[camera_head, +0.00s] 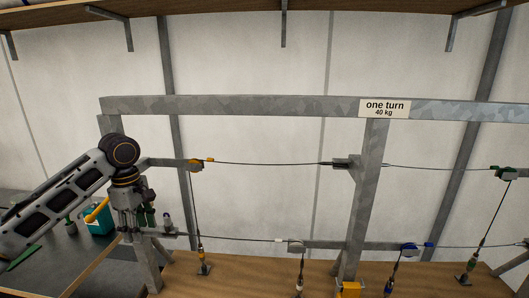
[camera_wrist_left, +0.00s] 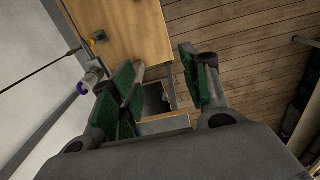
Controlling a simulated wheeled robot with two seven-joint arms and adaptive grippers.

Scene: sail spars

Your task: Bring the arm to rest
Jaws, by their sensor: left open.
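My left gripper (camera_head: 146,217) hangs from its arm at the left of the head view, in front of the left post of the metal frame. In the left wrist view the left gripper (camera_wrist_left: 165,90) has its two green-padded fingers apart, with nothing between them but the bench edge and floor beyond. The left arm (camera_head: 60,200) reaches in from the left edge. My right gripper is not in either view.
A grey metal frame (camera_head: 240,106) carries a sign (camera_head: 385,108) reading "one turn 40 kg". Thin lines run between pulleys, one orange (camera_head: 195,165), one blue (camera_head: 409,249). A teal box (camera_head: 100,222) stands on the dark table at left. A wooden bench (camera_head: 235,280) lies below; a shelf overhangs above.

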